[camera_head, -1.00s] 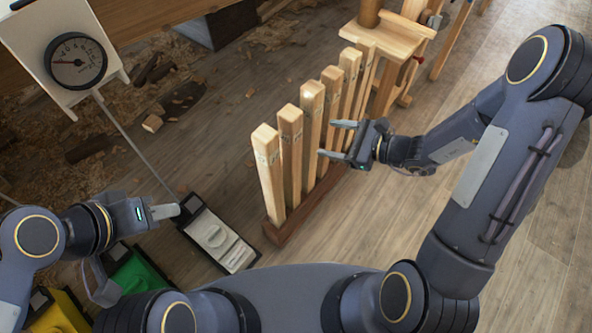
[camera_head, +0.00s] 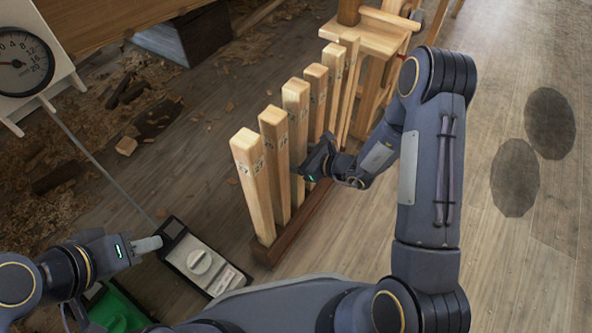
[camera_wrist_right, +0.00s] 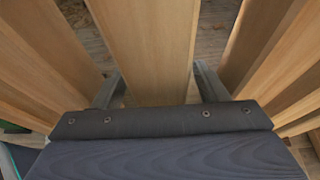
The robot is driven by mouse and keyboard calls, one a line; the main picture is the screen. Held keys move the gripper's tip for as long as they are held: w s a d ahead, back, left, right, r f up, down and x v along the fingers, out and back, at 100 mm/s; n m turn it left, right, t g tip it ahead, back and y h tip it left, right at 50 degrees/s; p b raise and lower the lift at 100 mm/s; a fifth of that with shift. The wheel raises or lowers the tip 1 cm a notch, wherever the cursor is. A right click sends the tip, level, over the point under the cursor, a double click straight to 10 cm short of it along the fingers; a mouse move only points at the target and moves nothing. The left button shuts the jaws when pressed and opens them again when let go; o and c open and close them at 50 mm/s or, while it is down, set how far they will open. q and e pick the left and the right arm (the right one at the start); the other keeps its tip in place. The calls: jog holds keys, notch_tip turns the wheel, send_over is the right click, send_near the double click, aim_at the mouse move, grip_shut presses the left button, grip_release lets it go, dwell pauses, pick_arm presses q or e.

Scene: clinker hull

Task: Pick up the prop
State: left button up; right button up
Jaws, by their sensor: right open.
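Several square wooden props stand upright in a row in a dark wooden rack (camera_head: 283,243), with marks near their tops. My right gripper (camera_head: 310,166) is at the row from its right side, at mid-height of the third prop (camera_head: 294,112) from the near end. In the right wrist view its open fingers lie on either side of one prop (camera_wrist_right: 148,45), with a gap visible beside it; the fingertips are partly hidden. My left gripper (camera_head: 150,244) is low at the left, away from the props; its fingers show edge-on.
Neighbouring props (camera_head: 253,180) stand close on both sides of my right gripper. A wooden bench (camera_head: 372,40) stands behind the row. A dial scale (camera_head: 22,62) is at upper left. A black-and-white box (camera_head: 203,262) and a green one (camera_head: 117,310) lie near my left gripper. Floor at right is clear.

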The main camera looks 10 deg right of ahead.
grip_shut()
dwell(0.5)
jog(key=shift+r, duration=0.1)
